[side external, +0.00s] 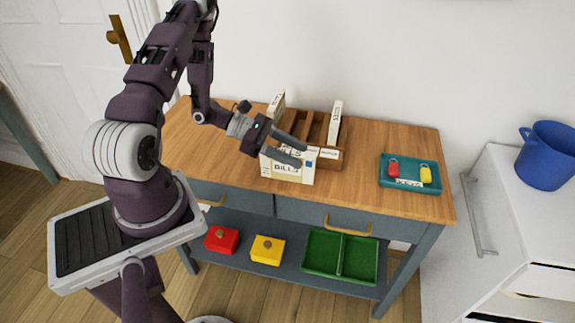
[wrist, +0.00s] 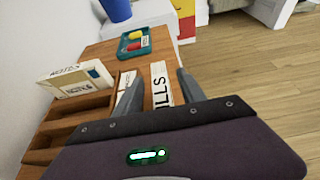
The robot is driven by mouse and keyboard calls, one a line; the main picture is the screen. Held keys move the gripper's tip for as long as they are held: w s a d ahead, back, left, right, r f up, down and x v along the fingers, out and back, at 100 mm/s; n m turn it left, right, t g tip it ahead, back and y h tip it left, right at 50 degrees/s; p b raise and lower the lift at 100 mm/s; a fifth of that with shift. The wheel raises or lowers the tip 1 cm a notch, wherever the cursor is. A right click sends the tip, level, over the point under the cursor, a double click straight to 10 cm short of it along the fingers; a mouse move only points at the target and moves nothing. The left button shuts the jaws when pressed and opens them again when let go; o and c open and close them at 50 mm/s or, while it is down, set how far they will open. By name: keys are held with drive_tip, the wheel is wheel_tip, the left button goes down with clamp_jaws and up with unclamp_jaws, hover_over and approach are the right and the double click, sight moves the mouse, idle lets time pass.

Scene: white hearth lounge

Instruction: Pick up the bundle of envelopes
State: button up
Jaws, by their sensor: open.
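A cream bundle marked BILLS (side external: 287,170) stands at the front of the wooden sorter (side external: 318,127) on the table. Its top edge, with part of the lettering, shows between my fingers in the wrist view (wrist: 160,84). My gripper (side external: 303,154) is open, with its fingers just above or around the top of this bundle; contact cannot be told. The fingers also show in the wrist view (wrist: 159,73), one on each side of the bundle. Two other pale bundles, a left one (side external: 276,106) and a right one (side external: 336,121), stand in the sorter.
A teal tray (side external: 408,187) with a red and a yellow item lies at the table's right. A blue pot (side external: 546,155) stands on the white cabinet (side external: 500,205). A red box (side external: 222,240), a yellow box (side external: 267,250) and a green tray (side external: 340,257) are on the lower shelf.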

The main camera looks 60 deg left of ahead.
clamp_jaws()
idle(1.4)
